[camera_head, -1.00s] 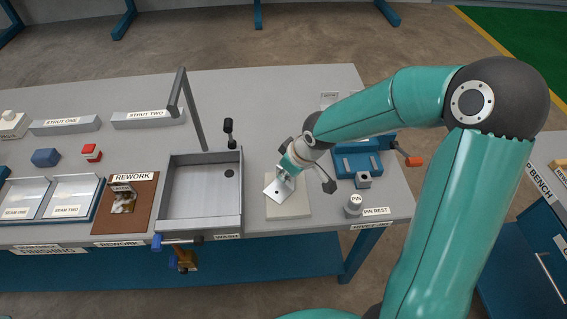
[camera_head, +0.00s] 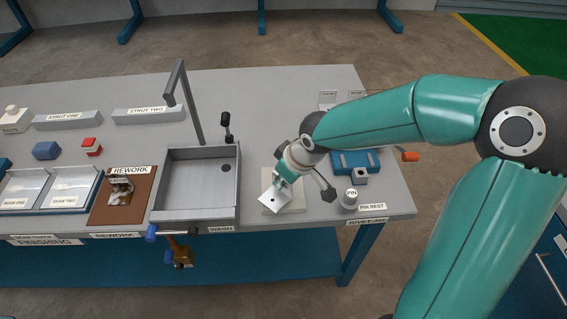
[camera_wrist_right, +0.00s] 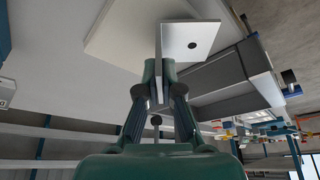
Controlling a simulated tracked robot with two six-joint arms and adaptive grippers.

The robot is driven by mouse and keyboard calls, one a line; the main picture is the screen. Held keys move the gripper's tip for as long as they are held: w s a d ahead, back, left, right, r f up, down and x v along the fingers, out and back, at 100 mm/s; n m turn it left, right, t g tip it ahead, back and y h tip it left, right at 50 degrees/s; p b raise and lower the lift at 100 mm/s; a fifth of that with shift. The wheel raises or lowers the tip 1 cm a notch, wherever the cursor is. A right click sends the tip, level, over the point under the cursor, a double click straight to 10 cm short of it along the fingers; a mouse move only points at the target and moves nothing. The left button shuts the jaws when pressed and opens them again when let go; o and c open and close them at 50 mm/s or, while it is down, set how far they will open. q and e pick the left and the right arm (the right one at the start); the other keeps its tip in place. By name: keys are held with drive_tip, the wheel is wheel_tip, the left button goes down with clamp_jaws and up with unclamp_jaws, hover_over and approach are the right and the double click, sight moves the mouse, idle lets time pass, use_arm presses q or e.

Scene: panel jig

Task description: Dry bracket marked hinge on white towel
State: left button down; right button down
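A pale metal bracket (camera_head: 273,198) with a hole in its plate is held by my right gripper (camera_head: 284,181) at the white towel. In the right wrist view the fingers (camera_wrist_right: 159,75) are shut on one flange of the bracket (camera_wrist_right: 192,42). No marking on it is readable. The white towel (camera_head: 295,206) is a flat square on the bench right of the sink; its edge also shows in the right wrist view (camera_wrist_right: 115,35). I cannot tell whether bracket and towel touch. The arm and gripper hide part of the towel. My left gripper is not in view.
The wash sink (camera_head: 196,192) with its tall tap (camera_head: 188,100) stands left of the towel. A blue fixture (camera_head: 356,162) and a pin (camera_head: 350,198) on its rest are to the right. Another bracket (camera_head: 120,190) sits on the brown rework mat (camera_head: 104,215). The bench behind the sink is mostly clear.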

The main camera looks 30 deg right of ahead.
wheel_tip(320, 180, up, 3)
drive_tip(key=shift+f+p, duration=0.2)
drive_tip(key=shift+p, duration=0.55)
drive_tip(key=shift+r+p, duration=1.35)
drive_tip(key=shift+r, duration=0.45)
drive_tip(key=shift+f, duration=0.1)
